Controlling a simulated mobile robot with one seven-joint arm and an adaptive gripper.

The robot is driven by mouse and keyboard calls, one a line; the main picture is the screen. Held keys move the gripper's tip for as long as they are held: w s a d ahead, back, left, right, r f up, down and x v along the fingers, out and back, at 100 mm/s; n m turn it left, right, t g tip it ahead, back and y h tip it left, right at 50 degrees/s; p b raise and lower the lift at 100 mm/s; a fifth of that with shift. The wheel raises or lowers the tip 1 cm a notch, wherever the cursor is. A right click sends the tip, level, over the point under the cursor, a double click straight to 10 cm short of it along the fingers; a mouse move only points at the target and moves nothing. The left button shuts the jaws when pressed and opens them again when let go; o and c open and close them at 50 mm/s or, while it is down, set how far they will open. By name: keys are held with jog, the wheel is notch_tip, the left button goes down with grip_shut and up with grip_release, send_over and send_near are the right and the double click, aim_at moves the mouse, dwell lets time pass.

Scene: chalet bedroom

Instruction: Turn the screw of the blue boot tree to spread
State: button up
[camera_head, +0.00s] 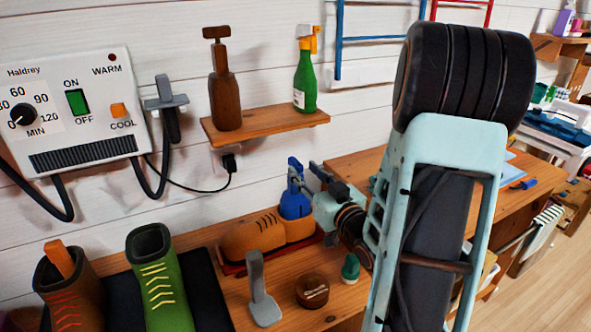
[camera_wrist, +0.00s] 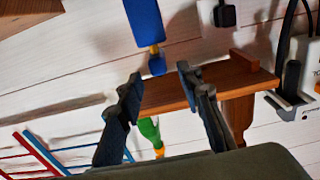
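The blue boot tree (camera_head: 294,207) stands upright in the heel end of a tan laced shoe (camera_head: 252,238). In the wrist view its blue body (camera_wrist: 144,20) comes in from the top, with a short brass-coloured screw section (camera_wrist: 155,49) and a blue knob (camera_wrist: 157,65) at its end. My gripper (camera_head: 308,178) is beside the top of the boot tree, on its right in the head view. In the wrist view my gripper (camera_wrist: 159,76) is open, its two dark fingers on either side of the knob with gaps showing. I cannot tell whether the knob is fully between the fingertips.
The shoe rests on a red tray (camera_head: 232,269) on the bench. A grey upright piece (camera_head: 260,290), a brown round tin (camera_head: 312,291) and a small green item (camera_head: 350,268) stand in front. A wall shelf (camera_head: 262,124) holds a brown object and a green spray bottle (camera_head: 305,80).

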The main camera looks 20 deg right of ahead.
aim_at(290, 157)
jog(key=w, duration=0.6)
jog(key=shift+a, duration=0.1)
jog(key=shift+c, duration=0.5)
grip_shut()
